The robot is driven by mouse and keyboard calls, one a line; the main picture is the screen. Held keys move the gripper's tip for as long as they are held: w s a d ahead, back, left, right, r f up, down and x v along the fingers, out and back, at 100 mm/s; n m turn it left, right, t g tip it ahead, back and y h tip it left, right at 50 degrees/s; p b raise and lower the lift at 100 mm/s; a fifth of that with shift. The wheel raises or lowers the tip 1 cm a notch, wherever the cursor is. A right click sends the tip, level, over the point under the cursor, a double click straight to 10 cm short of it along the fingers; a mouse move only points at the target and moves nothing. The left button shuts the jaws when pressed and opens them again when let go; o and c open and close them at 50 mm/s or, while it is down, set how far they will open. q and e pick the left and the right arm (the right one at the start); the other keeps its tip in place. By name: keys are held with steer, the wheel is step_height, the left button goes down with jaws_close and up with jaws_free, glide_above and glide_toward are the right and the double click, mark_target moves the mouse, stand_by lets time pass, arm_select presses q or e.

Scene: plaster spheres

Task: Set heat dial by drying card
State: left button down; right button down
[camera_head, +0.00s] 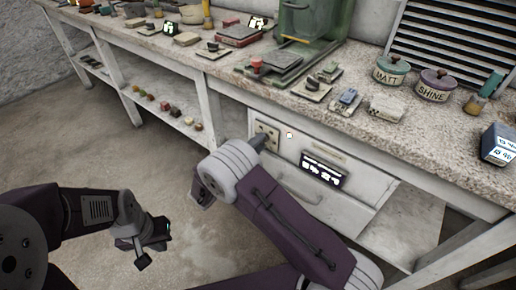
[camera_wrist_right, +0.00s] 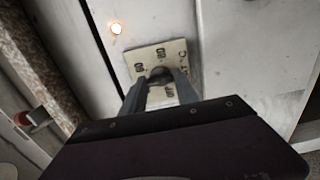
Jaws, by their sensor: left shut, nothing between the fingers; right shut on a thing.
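The heat dial is a dark knob (camera_wrist_right: 159,72) on a beige plate (camera_wrist_right: 172,48) marked with numbers, OFF and °C. The plate also shows in the head view (camera_head: 272,130), on the white cabinet front below the bench. My right gripper (camera_wrist_right: 161,80) is shut on the knob, a finger on either side. In the head view my right gripper (camera_head: 262,141) is partly hidden by its wrist. The knob's pointer is hidden, so I cannot tell its setting. My left gripper (camera_head: 146,246) is shut and empty, low over the floor. I cannot make out which thing is the drying card.
A small lamp glows (camera_wrist_right: 116,28) beside the dial plate. A dark display panel (camera_head: 321,171) with white characters is right of the dial. The bench (camera_head: 225,66) holds a green press (camera_head: 309,25), MATT (camera_head: 391,72) and SHINE (camera_head: 435,88) pots, and a labelled box (camera_head: 498,146).

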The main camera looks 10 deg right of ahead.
steer(key=shift+m+b, duration=3.4)
steer(key=shift+m, duration=0.1)
steer(key=c, duration=0.9)
jaws_free()
